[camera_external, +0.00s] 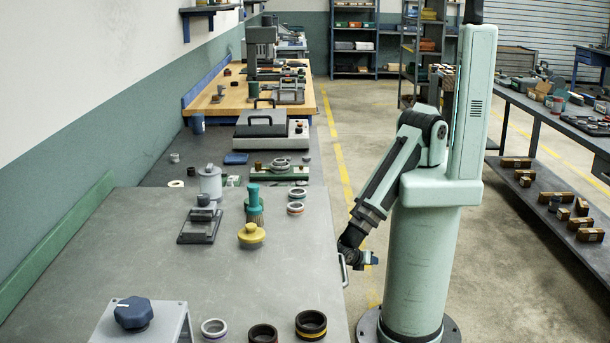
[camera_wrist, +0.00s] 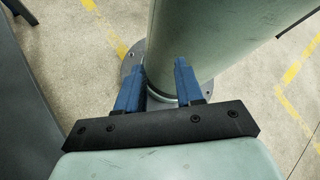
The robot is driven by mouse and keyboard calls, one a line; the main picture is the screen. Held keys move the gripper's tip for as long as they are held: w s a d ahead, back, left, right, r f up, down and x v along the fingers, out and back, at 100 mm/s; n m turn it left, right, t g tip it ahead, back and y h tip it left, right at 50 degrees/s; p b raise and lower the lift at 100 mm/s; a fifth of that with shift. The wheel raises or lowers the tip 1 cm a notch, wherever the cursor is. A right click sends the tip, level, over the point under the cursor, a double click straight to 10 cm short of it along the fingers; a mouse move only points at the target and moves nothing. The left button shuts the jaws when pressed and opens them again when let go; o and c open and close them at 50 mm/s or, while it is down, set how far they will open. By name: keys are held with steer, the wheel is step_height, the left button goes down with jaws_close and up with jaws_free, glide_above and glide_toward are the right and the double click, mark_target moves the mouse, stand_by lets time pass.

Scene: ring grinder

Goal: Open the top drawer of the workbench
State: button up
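The workbench (camera_external: 240,290) has a grey top and fills the lower left of the external view. A pale curved handle (camera_external: 343,270) shows at its right edge; the drawer front is hidden below the top, so I cannot tell how far any drawer stands open. My gripper (camera_external: 374,260) is just right of the handle, close to the bench edge. I cannot tell whether it touches the handle. In the wrist view, the two blue fingers of my gripper (camera_wrist: 160,66) stand apart with nothing held between them. The handle is not visible there.
On the bench top stand a yellow knob-like part (camera_external: 251,236), a teal-topped part (camera_external: 253,200), several rings and a blue-knobbed box (camera_external: 133,313). Concrete floor (camera_external: 510,285) is clear right of my base. A shelf bench (camera_external: 545,125) stands at the far right.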

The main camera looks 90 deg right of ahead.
steer(key=w+a+r+n+t+h, duration=0.25)
steer(key=w+a+r+t, duration=0.25)
steer(key=w+a+t, duration=0.4)
steer(key=n+t+y, duration=0.2)
steer(key=t+y, duration=0.9)
steer(key=t, duration=0.3)
glide_toward(344, 266)
steer(key=x, duration=1)
steer(key=shift+a+f, duration=0.1)
steer(key=shift+f, duration=0.25)
jaws_close()
